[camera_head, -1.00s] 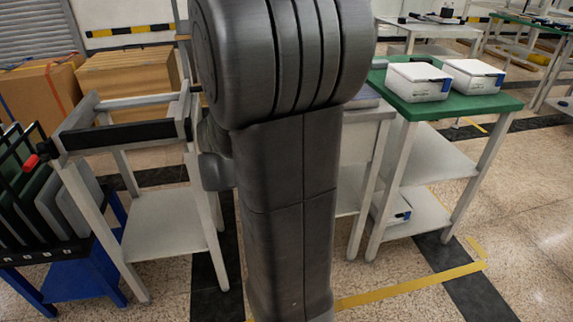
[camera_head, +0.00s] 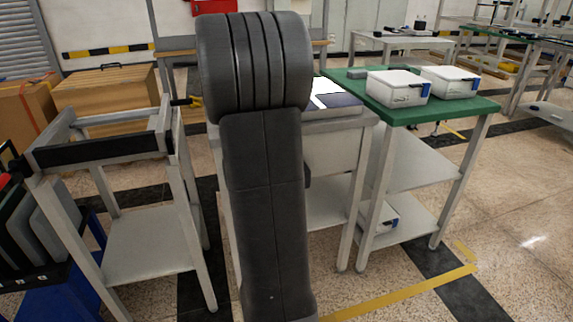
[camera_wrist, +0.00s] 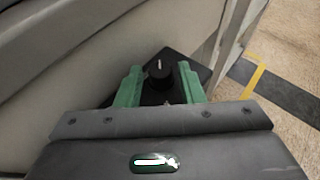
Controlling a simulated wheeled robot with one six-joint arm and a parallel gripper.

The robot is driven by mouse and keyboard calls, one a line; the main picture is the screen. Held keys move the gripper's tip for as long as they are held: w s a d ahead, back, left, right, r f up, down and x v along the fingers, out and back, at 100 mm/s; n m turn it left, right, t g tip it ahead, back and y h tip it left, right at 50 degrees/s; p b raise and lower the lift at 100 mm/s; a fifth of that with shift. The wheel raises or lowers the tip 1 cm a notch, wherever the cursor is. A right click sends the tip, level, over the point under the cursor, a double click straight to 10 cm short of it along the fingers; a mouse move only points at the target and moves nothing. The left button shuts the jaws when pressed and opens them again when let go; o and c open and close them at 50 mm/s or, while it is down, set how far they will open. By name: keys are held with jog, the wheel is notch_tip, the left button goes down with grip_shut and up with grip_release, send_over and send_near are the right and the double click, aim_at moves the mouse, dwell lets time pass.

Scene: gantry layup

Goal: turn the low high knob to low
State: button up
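In the wrist view, a round black knob (camera_wrist: 159,72) with a white pointer line stands on a dark panel (camera_wrist: 199,72). The line points roughly toward the top of the picture. Low and high markings cannot be read. My gripper (camera_wrist: 160,68) has two green fingers, spread apart. The knob shows in the gap between them, with space on both sides; I cannot tell how far beyond the fingertips it lies. In the head view, my arm hides the gripper and the knob.
A green-topped table (camera_head: 444,108) with white boxes (camera_head: 398,86) stands right of my arm. A grey frame stand (camera_head: 150,240) is on the left, near dark panels in a blue rack (camera_head: 55,290). Open floor (camera_head: 520,215) lies at the right.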

jog(key=shift+w+d+f, duration=0.1)
jog(key=shift+w+d, duration=0.05)
jog(key=shift+w, duration=0.05)
jog(key=c, duration=0.7)
